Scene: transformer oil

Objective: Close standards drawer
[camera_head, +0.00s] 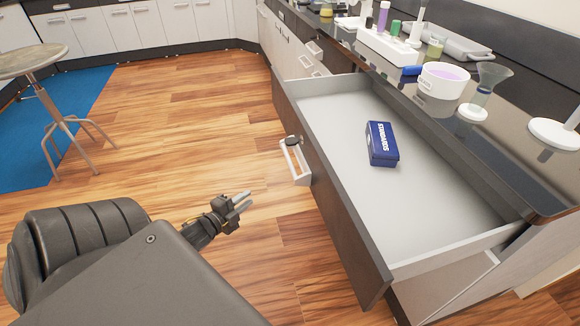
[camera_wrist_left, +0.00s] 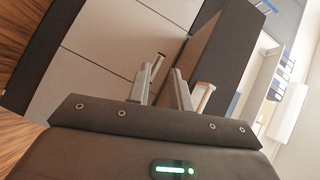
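The standards drawer (camera_head: 415,213) is pulled out below the counter, with a dark front and a light grey inside. A blue box (camera_head: 382,144) marked "STANDARDS" lies in it. The drawer's pale handle (camera_head: 296,163) is on the outer face of its front. My left gripper (camera_head: 244,202) is to the left of the drawer front, apart from the handle, over the floor in the picture. Its two fingers stand apart and hold nothing. They also show in the left wrist view (camera_wrist_left: 166,84), with the dark drawer front (camera_wrist_left: 222,60) beyond. My right gripper is out of view.
The dark counter (camera_head: 440,97) above the drawer bears a white rack (camera_head: 388,46), a white bowl (camera_head: 444,80) and a glass funnel-shaped vessel (camera_head: 487,83). A stool (camera_head: 58,100) stands far left on a blue mat (camera_head: 25,150). The wooden floor (camera_head: 190,120) before the drawer is clear.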

